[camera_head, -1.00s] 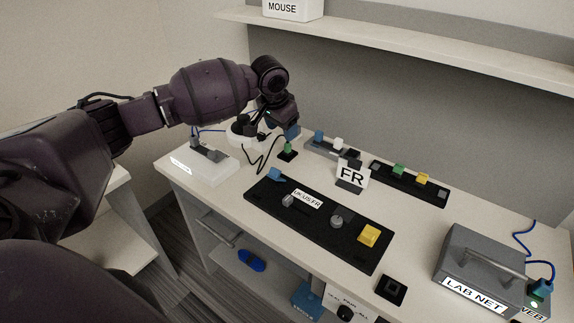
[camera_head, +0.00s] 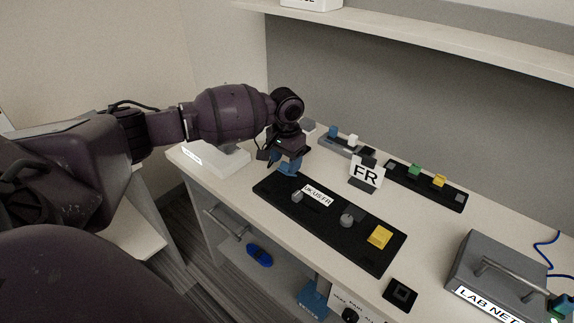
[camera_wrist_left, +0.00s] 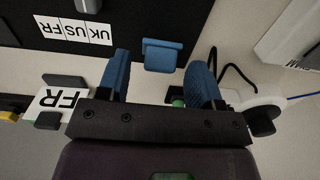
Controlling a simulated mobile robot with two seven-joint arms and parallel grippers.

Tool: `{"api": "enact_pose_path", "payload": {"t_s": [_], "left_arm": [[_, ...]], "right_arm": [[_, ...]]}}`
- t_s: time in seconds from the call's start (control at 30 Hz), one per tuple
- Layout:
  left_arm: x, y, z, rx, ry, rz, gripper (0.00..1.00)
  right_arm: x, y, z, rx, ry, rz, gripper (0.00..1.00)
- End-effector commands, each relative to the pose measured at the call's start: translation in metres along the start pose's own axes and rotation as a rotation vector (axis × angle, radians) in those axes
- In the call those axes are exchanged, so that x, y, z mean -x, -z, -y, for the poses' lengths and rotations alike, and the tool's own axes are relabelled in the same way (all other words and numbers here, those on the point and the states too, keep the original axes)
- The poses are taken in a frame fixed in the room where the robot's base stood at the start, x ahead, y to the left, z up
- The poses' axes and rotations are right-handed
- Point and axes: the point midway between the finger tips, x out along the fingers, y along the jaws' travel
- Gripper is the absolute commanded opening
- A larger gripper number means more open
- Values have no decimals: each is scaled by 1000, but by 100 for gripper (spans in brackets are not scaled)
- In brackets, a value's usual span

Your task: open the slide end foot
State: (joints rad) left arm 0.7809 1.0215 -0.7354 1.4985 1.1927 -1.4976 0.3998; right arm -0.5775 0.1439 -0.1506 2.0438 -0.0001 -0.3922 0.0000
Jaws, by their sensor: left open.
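A small blue block (camera_wrist_left: 162,55) sits at the end of the black panel (camera_head: 330,228) that carries the UK US FR label; it looks like the slide end foot. My left gripper (camera_head: 288,164) is over the panel's far left end. In the left wrist view the gripper (camera_wrist_left: 160,64) is open, with one blue finger on each side of the block and a gap on both sides. In the head view the fingers mostly hide the block. I cannot tell how high they are above it.
The FR sign (camera_head: 367,174) stands behind the panel. Several coloured blocks sit on a black strip (camera_head: 450,197) farther back. A grey LAB NET box (camera_head: 490,262) is at the right. A white device (camera_wrist_left: 262,112) with a black cable is close to the left gripper.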

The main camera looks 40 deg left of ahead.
Motion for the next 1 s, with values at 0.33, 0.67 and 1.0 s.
{"api": "enact_pose_path", "payload": {"t_s": [0.33, 0.67, 1.0], "left_arm": [[-17, 0, 0, 1, 0, -1, 60], [-17, 0, 0, 0, 0, -1, 38], [-16, 2, 0, 1, 0, 13, 18]], "right_arm": [[-3, 0, 0, 2, 1, -1, 43], [-3, 2, -1, 8, 2, -4, 43], [-2, 2, -1, 8, 2, -3, 43]]}}
